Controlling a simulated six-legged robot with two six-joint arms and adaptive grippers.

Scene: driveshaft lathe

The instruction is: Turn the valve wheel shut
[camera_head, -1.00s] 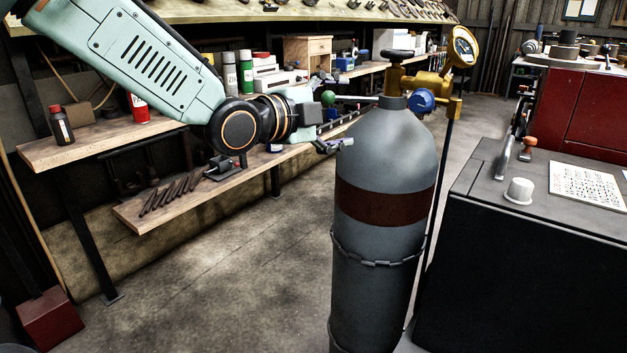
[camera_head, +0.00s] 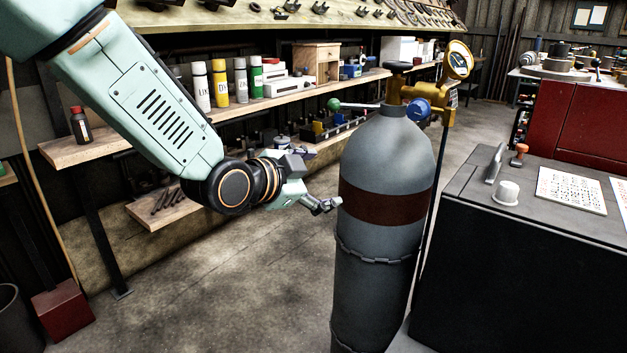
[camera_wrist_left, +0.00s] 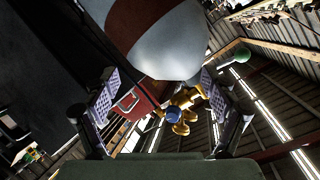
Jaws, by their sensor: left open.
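A grey gas cylinder (camera_head: 385,165) with a dark red band stands upright in the middle of the head view. A black handwheel (camera_head: 398,66) tops its brass valve (camera_head: 392,90). A blue knob (camera_head: 417,109) and a round gauge (camera_head: 458,60) sit to its right. My left gripper (camera_head: 316,180) is open and empty, left of the cylinder and below the valve. In the left wrist view, my open fingers (camera_wrist_left: 160,108) frame the cylinder (camera_wrist_left: 175,50) and the brass fittings (camera_wrist_left: 185,105), with the blue knob (camera_wrist_left: 173,114). The handwheel is not clear there. My right gripper is not in view.
A green ball (camera_head: 333,104) on a silver rod sticks out left of the valve. A chain (camera_head: 375,258) crosses the cylinder. A dark cabinet (camera_head: 520,260) stands close on the right. Wooden shelves (camera_head: 280,98) with bottles run behind my arm.

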